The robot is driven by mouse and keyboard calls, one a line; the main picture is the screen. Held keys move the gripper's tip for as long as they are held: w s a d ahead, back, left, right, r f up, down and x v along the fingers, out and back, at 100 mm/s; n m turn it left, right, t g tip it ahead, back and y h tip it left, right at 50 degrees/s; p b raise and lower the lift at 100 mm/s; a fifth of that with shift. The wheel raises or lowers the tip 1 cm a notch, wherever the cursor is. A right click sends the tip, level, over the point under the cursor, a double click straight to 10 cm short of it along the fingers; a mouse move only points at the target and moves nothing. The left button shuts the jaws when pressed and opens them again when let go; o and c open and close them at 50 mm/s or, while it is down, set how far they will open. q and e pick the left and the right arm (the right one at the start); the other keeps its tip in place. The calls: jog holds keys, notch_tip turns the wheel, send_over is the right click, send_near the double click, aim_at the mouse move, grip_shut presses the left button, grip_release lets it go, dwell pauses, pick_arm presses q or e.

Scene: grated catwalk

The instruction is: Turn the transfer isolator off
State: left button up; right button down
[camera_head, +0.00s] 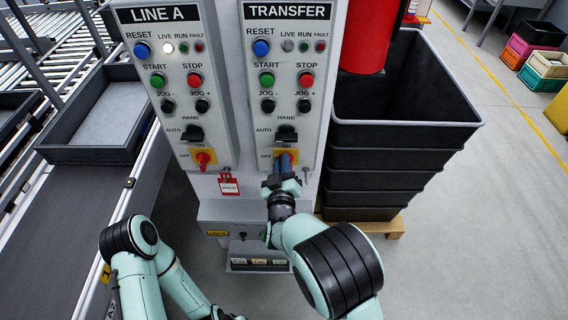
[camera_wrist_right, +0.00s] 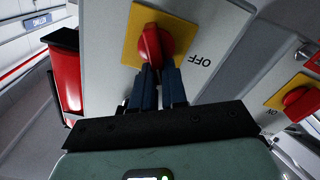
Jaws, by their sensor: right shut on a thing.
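The TRANSFER panel (camera_head: 290,70) is the right one of two grey control panels. Its isolator is a red rotary handle (camera_wrist_right: 154,45) on a yellow plate (camera_wrist_right: 133,37), with OFF printed beside the plate in the right wrist view. In the head view the yellow plate (camera_head: 266,160) is low on the panel and my gripper hides most of the handle. My right gripper (camera_wrist_right: 157,75) is shut on the red handle, its two dark blue fingers at either side of it. It also shows in the head view (camera_head: 284,160). My left arm is at lower left; its gripper is out of view.
The LINE A panel (camera_head: 173,70) on the left has its own red isolator handle (camera_head: 203,160). A red tag (camera_head: 229,186) hangs between the panels. Stacked black crates (camera_head: 375,155) stand close on the right, and a conveyor (camera_head: 70,200) runs along the left.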

jog(key=n, duration=0.4)
jog(key=a+n+p, duration=0.1)
jog(key=n, duration=0.1)
jog(key=shift+f+n, duration=0.3)
pick_arm(q)
jog(key=shift+w+r+p, duration=0.4)
jog(key=shift+w+r, duration=0.35)
jog(key=shift+r, duration=0.35)
pick_arm(e)
jog(key=shift+f+n, duration=0.25)
jog(key=shift+n, duration=1.15)
jog(key=shift+f+n, duration=0.25)
jog(key=shift+n, duration=1.15)
jog(key=shift+w, duration=0.1)
jog(key=c, duration=1.2)
grip_release()
jog(key=shift+o, duration=0.2)
jog(key=shift+f, duration=0.15)
